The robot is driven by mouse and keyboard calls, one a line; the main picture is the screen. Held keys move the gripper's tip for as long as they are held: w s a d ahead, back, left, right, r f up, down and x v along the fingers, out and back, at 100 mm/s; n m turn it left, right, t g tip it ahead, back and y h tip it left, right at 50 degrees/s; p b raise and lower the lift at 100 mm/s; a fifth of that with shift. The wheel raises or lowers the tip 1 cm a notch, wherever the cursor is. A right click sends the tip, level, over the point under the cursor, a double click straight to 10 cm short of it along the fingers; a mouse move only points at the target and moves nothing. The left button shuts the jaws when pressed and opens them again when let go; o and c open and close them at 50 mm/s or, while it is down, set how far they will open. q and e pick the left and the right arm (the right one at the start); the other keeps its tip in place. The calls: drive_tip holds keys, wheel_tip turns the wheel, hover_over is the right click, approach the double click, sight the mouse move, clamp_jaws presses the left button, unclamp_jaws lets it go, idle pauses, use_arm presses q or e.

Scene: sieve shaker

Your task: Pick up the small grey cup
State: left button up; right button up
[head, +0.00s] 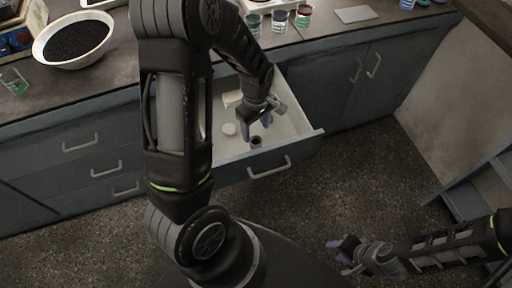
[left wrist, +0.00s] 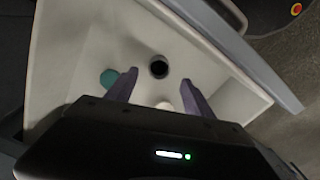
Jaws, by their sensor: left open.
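The small grey cup (head: 256,142) stands in the open drawer, near its front wall. It looks dark and round from above in the left wrist view (left wrist: 159,67). My left gripper (head: 258,119) is inside the drawer space, open and empty. In the left wrist view its two purple fingers (left wrist: 158,84) are spread apart, with the cup just beyond the tips and roughly centred between them. The cup is apart from both fingers. My right gripper (head: 345,256) is low at the right over the floor, away from the drawer; its finger gap is unclear.
The drawer (head: 308,136) also holds a white round piece (head: 229,129) and a pale block (head: 232,98). A teal disc (left wrist: 109,78) lies beside the left finger. On the counter are a white bowl (head: 72,39) of dark grains and several coloured jars (head: 279,20).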

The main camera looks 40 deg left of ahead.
sight(256, 141)
use_arm(q)
drive_tip(key=shift+f, duration=1.2)
drive_tip(key=shift+w+a+f, duration=0.1)
drive_tip(key=shift+f, duration=2.55)
clamp_jaws()
